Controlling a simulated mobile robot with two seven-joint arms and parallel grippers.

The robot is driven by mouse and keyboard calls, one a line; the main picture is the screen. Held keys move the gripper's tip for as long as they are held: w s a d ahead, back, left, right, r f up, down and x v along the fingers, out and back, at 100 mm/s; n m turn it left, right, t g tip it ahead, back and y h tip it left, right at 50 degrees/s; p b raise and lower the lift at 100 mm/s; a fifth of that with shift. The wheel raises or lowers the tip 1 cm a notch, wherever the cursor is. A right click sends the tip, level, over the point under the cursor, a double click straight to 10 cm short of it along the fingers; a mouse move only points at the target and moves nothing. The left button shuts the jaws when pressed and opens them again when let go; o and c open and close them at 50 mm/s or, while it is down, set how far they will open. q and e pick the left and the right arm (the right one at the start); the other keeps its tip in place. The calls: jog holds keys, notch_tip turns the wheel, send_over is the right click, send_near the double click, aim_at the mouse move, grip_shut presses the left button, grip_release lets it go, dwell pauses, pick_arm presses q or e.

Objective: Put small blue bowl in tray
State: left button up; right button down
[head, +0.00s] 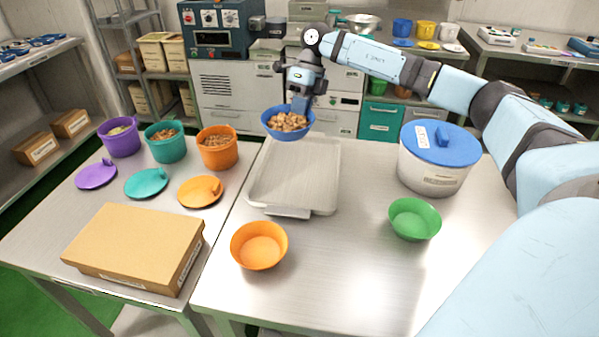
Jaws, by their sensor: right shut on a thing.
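The small blue bowl (268,124) holds brown nut-like pieces (288,121). My right gripper (300,102) is shut on the bowl's rim from above. The bowl hangs over or just behind the far end of the tray; its exact height is hard to tell. The tray (290,178) is grey, shallow and rectangular, and it lies empty on the right-hand metal table. My left gripper is not in view.
On the right table (345,270) stand an orange bowl (259,246), a green bowl (414,219) and a white pot with a blue lid (437,160). The left table holds a cardboard box (135,245), purple, teal and orange tubs (217,150), and their lids.

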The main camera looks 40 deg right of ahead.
jog(key=d+r+m+t, duration=0.2)
jog(key=d+r+m, duration=0.1)
jog(key=d+m, duration=0.25)
jog(key=b, duration=0.1)
send_near(311, 168)
jog(key=shift+m, duration=0.25)
jog(key=x, duration=0.6)
jog(key=shift+d, duration=0.1)
jog(key=c, duration=1.7)
grip_release()
jog(key=shift+f, duration=0.1)
jog(key=o, duration=0.4)
